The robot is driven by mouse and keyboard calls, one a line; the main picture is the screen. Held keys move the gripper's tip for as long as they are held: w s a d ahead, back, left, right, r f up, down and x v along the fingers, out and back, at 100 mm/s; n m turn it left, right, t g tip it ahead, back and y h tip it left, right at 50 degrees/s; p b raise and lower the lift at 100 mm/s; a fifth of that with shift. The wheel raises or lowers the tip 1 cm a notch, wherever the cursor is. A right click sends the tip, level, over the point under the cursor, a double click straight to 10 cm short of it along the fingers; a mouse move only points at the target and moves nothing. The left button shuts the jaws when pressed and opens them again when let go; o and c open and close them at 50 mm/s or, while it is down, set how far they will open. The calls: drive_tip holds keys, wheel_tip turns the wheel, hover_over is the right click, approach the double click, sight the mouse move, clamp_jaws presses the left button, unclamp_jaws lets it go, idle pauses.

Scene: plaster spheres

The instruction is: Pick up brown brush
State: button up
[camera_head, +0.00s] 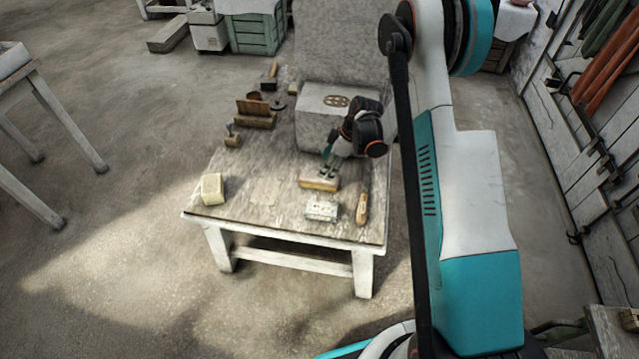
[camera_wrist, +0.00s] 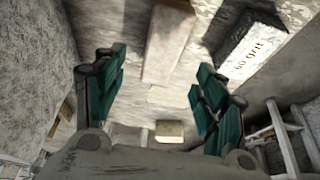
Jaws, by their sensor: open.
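A block-shaped tan piece, which looks like the brown brush (camera_head: 319,184), lies on the worktable (camera_head: 262,203) below my gripper (camera_head: 327,171). Its top is pale and its front side is brown; I cannot make out bristles. In the wrist view a long pale brown piece, seemingly the same brush (camera_wrist: 168,45), shows between and beyond the two green fingers of my gripper (camera_wrist: 160,65). The fingers are apart, with nothing held. I cannot tell whether they touch it. A slim brown wooden-handled tool (camera_head: 362,208) lies to the right, near the table's edge.
A grey block marked 60 GRIT (camera_wrist: 250,52) lies close beside my right-hand finger in the wrist view. A pale speckled block (camera_head: 322,210) and a yellowish block (camera_head: 212,189) lie near the front. A large plaster block (camera_head: 315,108) and wooden holders (camera_head: 255,113) stand behind.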

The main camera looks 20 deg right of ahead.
sight(319, 181)
drive_tip(key=b+x, duration=0.3)
drive_tip(key=x, duration=0.5)
drive_tip(key=shift+s+f, duration=0.15)
drive_tip(key=shift+c, duration=0.2)
drive_tip(key=c, duration=1.2)
